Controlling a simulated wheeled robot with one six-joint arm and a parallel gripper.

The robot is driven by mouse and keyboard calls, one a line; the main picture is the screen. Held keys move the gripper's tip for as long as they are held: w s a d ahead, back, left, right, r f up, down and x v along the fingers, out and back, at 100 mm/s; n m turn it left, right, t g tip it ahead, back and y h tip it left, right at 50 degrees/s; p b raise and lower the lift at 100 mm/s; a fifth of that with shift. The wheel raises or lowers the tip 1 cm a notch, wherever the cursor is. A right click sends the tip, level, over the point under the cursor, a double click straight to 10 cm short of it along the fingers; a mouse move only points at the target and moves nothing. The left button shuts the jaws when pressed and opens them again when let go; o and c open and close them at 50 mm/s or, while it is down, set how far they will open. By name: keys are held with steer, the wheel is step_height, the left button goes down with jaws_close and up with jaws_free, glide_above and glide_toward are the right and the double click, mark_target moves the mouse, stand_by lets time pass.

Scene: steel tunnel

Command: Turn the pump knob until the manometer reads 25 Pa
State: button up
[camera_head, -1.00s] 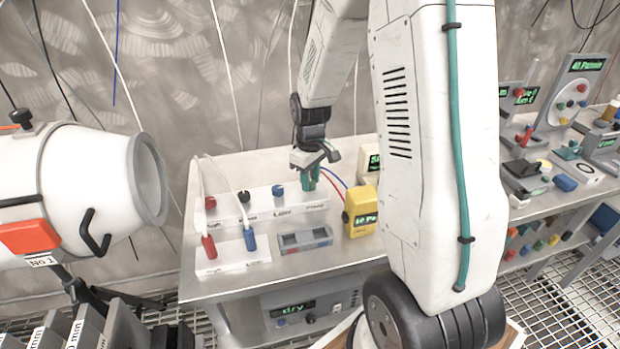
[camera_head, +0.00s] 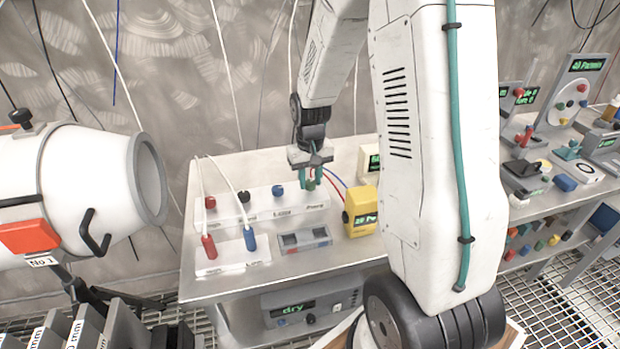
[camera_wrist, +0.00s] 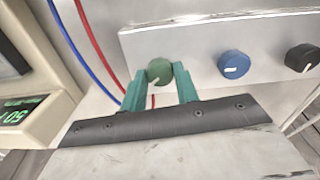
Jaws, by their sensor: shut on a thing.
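The pump knob is the green knob (camera_wrist: 159,75) at the end of the white panel (camera_head: 262,212) on the steel table. Its pale mark shows in the wrist view. My gripper (camera_wrist: 160,71) has its two teal fingers on either side of it and is shut on it. In the head view, my gripper (camera_head: 309,181) comes down over the panel's right end and mostly hides the knob. The yellow manometer (camera_head: 360,210) stands just right of the panel. Its green display reads about 20 Pa, but the digits are too small to be sure.
A blue knob (camera_wrist: 234,64) and a black knob (camera_wrist: 302,58) sit along the panel beside the green one. Red and blue tubes (camera_wrist: 98,50) run close by my fingers. A cream box (camera_wrist: 30,90) with a display stands near. A grey tray (camera_head: 305,239) lies in front.

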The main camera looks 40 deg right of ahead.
mark_target(311, 184)
stand_by(0.3)
steer(key=o, duration=1)
steer(key=shift+c, duration=0.2)
steer(key=shift+r, duration=0.1)
step_height(311, 184, up, 8)
steer(key=shift+f, duration=0.15)
steer(key=shift+s+a+f, duration=0.1)
steer(key=shift+s, duration=0.2)
steer(key=s+a+r+n, duration=0.1)
steer(key=s+a+r, duration=0.3)
steer(key=s, duration=0.4)
steer(key=s+a+r+n+t, duration=0.1)
steer(key=s+a+r, duration=0.4)
steer(key=s, duration=0.3)
steer(key=s+a+r+n, duration=0.1)
steer(key=s+a+r, duration=0.4)
steer(key=s, duration=0.3)
steer(key=shift+a+r, duration=0.15)
steer(key=shift+r, duration=0.05)
